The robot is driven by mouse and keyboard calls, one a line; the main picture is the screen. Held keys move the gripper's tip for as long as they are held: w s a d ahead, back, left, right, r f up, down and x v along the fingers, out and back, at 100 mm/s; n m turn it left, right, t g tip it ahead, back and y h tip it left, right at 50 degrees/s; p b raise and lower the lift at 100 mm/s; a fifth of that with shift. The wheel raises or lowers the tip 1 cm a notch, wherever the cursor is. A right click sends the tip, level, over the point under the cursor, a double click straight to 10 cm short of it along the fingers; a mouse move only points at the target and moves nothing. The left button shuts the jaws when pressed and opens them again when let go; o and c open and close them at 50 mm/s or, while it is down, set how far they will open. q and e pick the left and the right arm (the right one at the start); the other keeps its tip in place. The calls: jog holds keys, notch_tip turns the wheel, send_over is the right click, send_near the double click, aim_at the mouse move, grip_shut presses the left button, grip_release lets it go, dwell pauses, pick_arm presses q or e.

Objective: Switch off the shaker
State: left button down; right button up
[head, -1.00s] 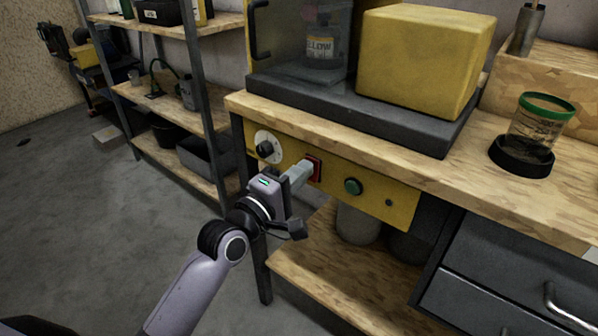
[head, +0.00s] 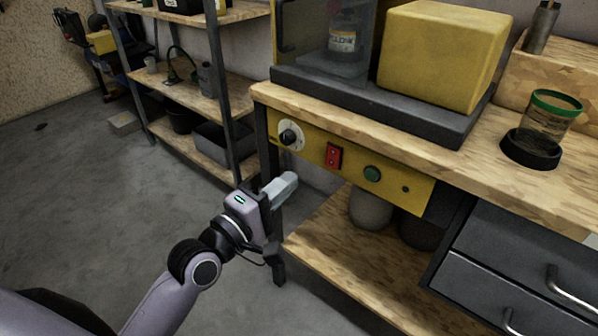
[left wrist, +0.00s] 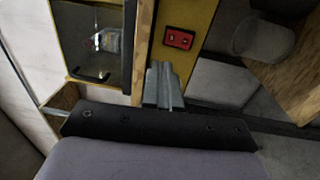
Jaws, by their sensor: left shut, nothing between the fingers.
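The shaker is a yellow and dark machine on the bench, with a yellow block (head: 440,55) beside a clear-fronted chamber (head: 338,30) that holds a labelled bottle. Below the bench top, a yellow control panel (head: 405,190) carries a dial (head: 289,136), a red rocker switch (head: 333,155) and a green button (head: 372,173). The red switch also shows in the left wrist view (left wrist: 179,39). My left gripper (head: 289,182) is shut and empty, below and left of the red switch and apart from it. Its fingers (left wrist: 163,84) point toward the panel. My right gripper is out of view.
A jar with a green rim (head: 549,115) sits in a dark round base on the bench. Dark drawers (head: 520,265) are at the lower right. A lower wooden shelf (head: 345,260) lies under the panel.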

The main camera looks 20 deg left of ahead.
pick_arm(q)
jog(key=shift+r+v, duration=0.2)
jog(key=shift+v, duration=0.9)
jog(key=shift+f, duration=0.1)
jog(key=s+f+m+g+y, duration=0.1)
jog(key=s+f+m+g, duration=0.1)
jog(key=s+f+m, duration=0.45)
jog(key=s+f+m+g+y, duration=0.1)
jog(key=s+f+m+g, duration=0.25)
jog(key=f, duration=0.55)
jog(key=s+f+m+g+y, duration=0.2)
jog(key=s+f+m, duration=0.35)
jog(key=f, duration=0.25)
notch_tip(320, 180, up, 11)
jog(key=a+p, duration=0.1)
jog(key=p, duration=1.2)
jog(key=shift+a+m+p, duration=0.35)
jog(key=shift+m+p, duration=0.05)
jog(key=shift+m, duration=0.05)
jog(key=shift+f, duration=0.2)
